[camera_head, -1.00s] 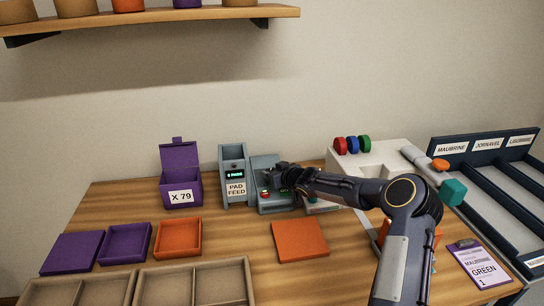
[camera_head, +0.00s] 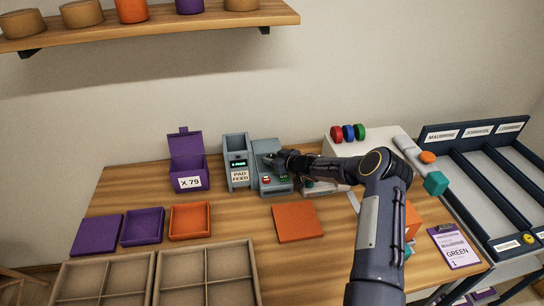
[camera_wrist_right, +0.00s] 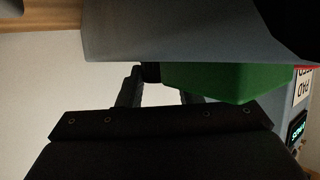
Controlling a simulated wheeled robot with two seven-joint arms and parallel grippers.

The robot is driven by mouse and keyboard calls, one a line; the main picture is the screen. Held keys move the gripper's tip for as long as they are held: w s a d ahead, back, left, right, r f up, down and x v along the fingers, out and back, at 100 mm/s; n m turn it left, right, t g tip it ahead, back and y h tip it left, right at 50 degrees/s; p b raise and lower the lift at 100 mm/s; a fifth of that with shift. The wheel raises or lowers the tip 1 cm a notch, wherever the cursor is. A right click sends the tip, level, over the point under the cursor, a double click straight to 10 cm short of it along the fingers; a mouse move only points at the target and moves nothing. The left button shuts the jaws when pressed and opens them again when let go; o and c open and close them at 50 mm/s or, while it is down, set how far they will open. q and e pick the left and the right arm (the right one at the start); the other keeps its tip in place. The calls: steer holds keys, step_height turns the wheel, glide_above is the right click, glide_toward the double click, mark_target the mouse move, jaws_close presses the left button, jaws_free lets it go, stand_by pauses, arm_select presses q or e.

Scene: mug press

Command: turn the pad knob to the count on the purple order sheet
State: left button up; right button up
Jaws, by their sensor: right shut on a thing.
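The grey pad machine (camera_head: 262,150) stands at the back of the table, with a red and a green button on its front. My right gripper (camera_head: 271,160) reaches it from the right and is shut on the dark pad knob (camera_wrist_right: 151,73), which its fingers largely hide. The pad feed box (camera_head: 238,150) beside it has a small lit display (camera_head: 238,163), too small to read surely. The purple order sheet (camera_head: 455,247) lies at the table's right; its lines seem to read MAUBRINE, GREEN and 1. My left gripper is not in view.
A green block (camera_wrist_right: 215,82) is close by the fingers in the right wrist view. A purple box marked X 79 (camera_head: 189,183) stands left of the feed box. An orange square (camera_head: 298,222) lies in front. A white machine with coloured caps (camera_head: 348,133) is behind my forearm.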

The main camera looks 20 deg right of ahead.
steer(key=shift+d, duration=0.25)
steer(key=o, duration=1)
steer(key=shift+s, duration=0.25)
steer(key=shift+w+a, duration=0.1)
steer(key=b+v, duration=0.2)
steer(key=v, duration=0.6)
steer(key=shift+w, duration=0.1)
